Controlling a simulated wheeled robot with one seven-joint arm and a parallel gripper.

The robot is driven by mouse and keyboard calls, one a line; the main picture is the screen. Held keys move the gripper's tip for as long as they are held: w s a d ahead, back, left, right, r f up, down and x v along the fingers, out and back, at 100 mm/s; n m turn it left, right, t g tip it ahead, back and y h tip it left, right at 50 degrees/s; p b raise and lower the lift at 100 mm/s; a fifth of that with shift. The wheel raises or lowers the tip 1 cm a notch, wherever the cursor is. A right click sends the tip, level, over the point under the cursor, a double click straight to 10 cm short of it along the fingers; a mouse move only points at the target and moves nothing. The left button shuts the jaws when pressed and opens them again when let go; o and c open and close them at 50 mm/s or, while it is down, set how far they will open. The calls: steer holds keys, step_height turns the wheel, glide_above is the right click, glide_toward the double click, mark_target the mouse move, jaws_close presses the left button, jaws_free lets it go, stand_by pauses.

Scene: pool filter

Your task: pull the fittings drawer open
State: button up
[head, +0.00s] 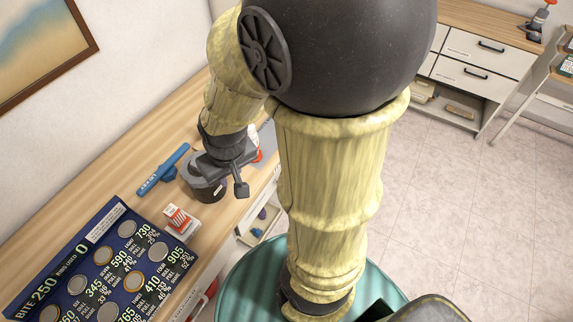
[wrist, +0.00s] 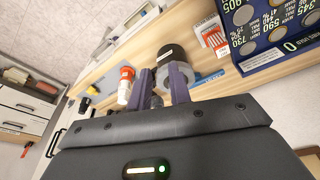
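My gripper (head: 222,178) hangs over the bench, beside its front edge in the head view. In the wrist view my gripper's two fingers (wrist: 163,76) stand apart with no object clearly held between them. Two white drawers with dark bar handles, an upper one (head: 484,47) and a lower one (head: 470,78), are shut in the cabinet at upper right, well away from my gripper. Their labels are too small to read, so I cannot tell which drawer is the fittings drawer. Part of the bench front is hidden by my arm.
The wooden bench (head: 105,185) bears a blue tool (head: 163,170), a dark round container (head: 205,188), a red-and-white box (head: 180,220) and a blue board of discs (head: 100,262). An orange-capped white bottle (wrist: 125,85) stands near my fingers. Floor (head: 450,210) at right is clear.

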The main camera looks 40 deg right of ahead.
steer(key=w+d+f+m+y+b, duration=0.1)
steer(key=d+f+m+y+b, duration=0.3)
steer(key=d+f+b, duration=0.6)
steer(key=d+f+m+y+b, duration=0.4)
steer(key=d+f, duration=0.3)
steer(key=f, duration=0.7)
steer(key=s+d+f+m+t+h+b, duration=0.1)
steer(key=s+d+f+m+t+b, duration=0.1)
steer(key=d+f+t, duration=0.3)
steer(key=s+d+f+m+t+h+b, duration=0.1)
steer(key=d+f+m+t+b, duration=0.2)
steer(key=d, duration=1)
step_height(320, 180, down, 3)
steer(key=t+b, duration=0.1)
steer(key=t, duration=0.2)
steer(key=shift+s+f+m+t+b, duration=0.15)
steer(key=shift+s+m+t+b, duration=0.15)
steer(key=shift+s+t, duration=0.1)
steer(key=p+x, duration=0.1)
steer(key=x, duration=1.6)
steer(key=shift+w+p, duration=0.25)
steer(key=shift+p, duration=0.15)
